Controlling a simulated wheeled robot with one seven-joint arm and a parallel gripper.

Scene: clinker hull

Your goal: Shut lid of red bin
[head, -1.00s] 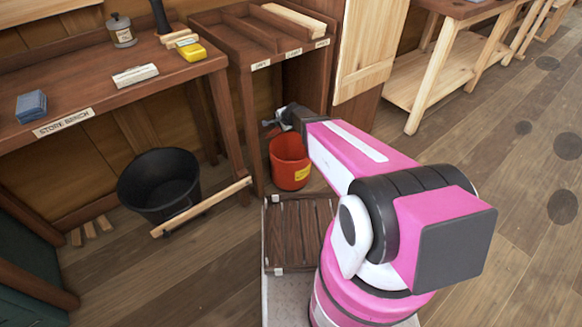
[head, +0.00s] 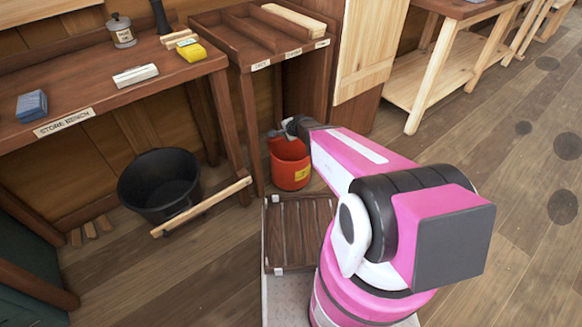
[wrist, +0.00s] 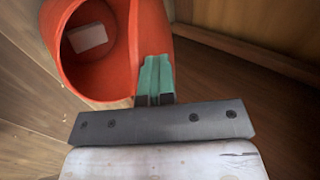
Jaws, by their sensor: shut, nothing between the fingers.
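The red bin (head: 290,174), with a yellow label, stands on the floor under the narrow bench. Its mouth is open; in the wrist view I look into the bin (wrist: 70,55) and see a pale block inside. A red panel (wrist: 150,35) rises beside the mouth, seemingly the raised lid, though I cannot clearly tell it from the bin wall. My gripper (wrist: 155,62) has its green fingers together and empty, in front of this panel and close to it; contact cannot be told. In the head view my gripper (head: 275,131) is at the bin's upper back edge, partly hidden.
A black tub (head: 160,185) stands left of the bin, with a wooden strip (head: 205,206) across its front. The labelled bench (head: 110,85) and the narrow bench (head: 247,65) overhang this area. A wooden panel (head: 368,45) stands right. Open floor lies front left and far right.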

